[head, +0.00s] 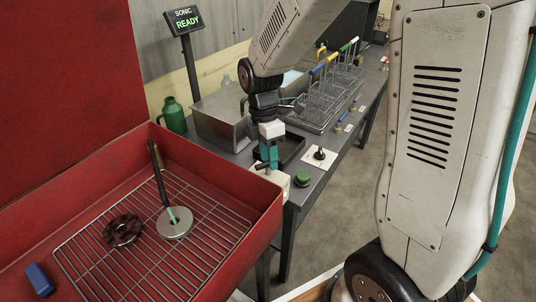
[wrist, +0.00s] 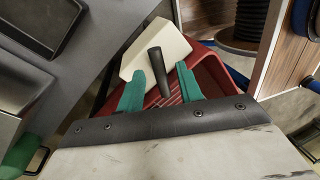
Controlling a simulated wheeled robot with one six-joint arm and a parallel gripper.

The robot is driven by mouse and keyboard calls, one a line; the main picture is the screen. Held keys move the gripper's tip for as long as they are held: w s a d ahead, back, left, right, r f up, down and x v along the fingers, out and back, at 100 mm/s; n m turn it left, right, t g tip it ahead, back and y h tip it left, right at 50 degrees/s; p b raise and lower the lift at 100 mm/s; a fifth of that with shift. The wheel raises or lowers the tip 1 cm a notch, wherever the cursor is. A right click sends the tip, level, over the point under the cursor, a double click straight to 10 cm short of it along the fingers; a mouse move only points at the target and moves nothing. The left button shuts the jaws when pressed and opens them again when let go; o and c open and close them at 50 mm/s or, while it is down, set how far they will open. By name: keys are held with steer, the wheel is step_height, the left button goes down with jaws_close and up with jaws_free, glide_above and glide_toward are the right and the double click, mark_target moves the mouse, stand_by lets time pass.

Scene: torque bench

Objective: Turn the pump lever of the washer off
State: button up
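The red parts washer (head: 240,188) stands open at the left in the head view. A cream pump box (head: 272,186) sits at its right corner. In the wrist view the pump box (wrist: 158,45) carries a black lever (wrist: 157,70) that points down between my fingers. My gripper (wrist: 161,72) has two teal fingers, one on each side of the lever, with visible gaps. It is open and holds nothing. In the head view my gripper (head: 268,158) is just above the box and partly hides the lever.
A grey bench (head: 330,170) with a steel tank (head: 222,115), green button (head: 302,179) and wire baskets is close behind my gripper.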

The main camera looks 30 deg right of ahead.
jaws_close()
steer(key=shift+m, duration=0.3)
steer(key=m+y, duration=0.1)
steer(key=m, duration=0.4)
steer(key=shift+s+d+m, duration=0.1)
steer(key=shift+m, duration=0.2)
steer(key=m, duration=0.2)
steer(key=m+t, duration=0.1)
steer(key=m, duration=0.2)
steer(key=shift+s+m+y, duration=0.2)
steer(key=shift+m+y, duration=0.1)
steer(key=shift+y, duration=0.1)
jaws_free()
